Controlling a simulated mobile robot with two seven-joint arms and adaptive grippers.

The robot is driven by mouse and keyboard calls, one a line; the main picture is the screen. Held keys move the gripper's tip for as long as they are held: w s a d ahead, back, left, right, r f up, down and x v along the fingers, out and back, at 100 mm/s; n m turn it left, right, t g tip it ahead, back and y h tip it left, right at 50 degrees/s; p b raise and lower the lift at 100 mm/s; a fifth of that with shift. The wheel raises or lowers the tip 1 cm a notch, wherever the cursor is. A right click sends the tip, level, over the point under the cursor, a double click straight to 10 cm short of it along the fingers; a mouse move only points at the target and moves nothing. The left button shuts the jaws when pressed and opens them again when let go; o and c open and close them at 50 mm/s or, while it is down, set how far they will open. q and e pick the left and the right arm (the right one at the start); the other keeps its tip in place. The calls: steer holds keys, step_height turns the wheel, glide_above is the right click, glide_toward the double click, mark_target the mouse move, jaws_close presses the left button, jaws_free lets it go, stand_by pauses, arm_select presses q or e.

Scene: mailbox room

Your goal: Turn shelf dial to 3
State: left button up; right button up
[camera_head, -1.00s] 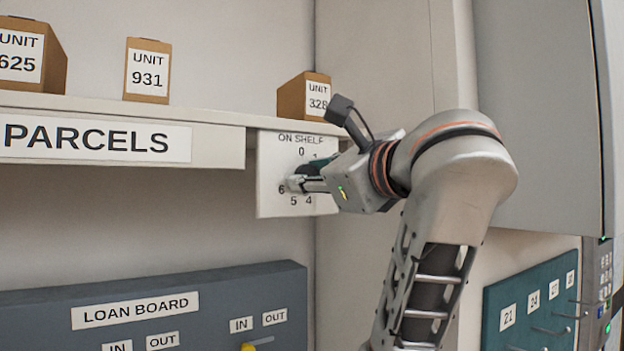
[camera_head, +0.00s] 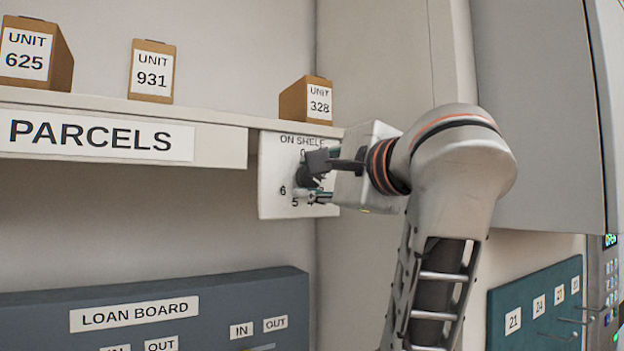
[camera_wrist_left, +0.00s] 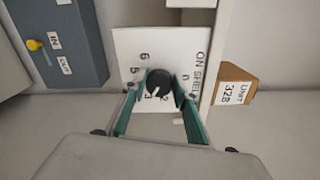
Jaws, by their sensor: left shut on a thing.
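The shelf dial is a black round knob (camera_head: 307,176) on a white panel (camera_head: 275,195) marked ON SHELF, with numbers around it. My left gripper (camera_head: 312,188) reaches it from the right, with its wrist camera bracket partly covering the dial. In the left wrist view the dial (camera_wrist_left: 159,81) sits between the teal fingers of the gripper (camera_wrist_left: 158,92), which is shut on it. My right gripper is out of view.
A shelf labelled PARCELS (camera_head: 225,153) holds boxes, with the UNIT 328 box (camera_head: 293,99) just above the panel. A grey loan board (camera_head: 250,292) is below left. A teal numbered board (camera_head: 510,295) and keypad (camera_head: 609,275) are at right.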

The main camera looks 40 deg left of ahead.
arm_select(q)
steer(key=shift+n, duration=0.3)
stand_by(0.4)
steer(key=o, duration=1.1)
steer(key=v, duration=0.7)
steer(key=shift+d, duration=0.3)
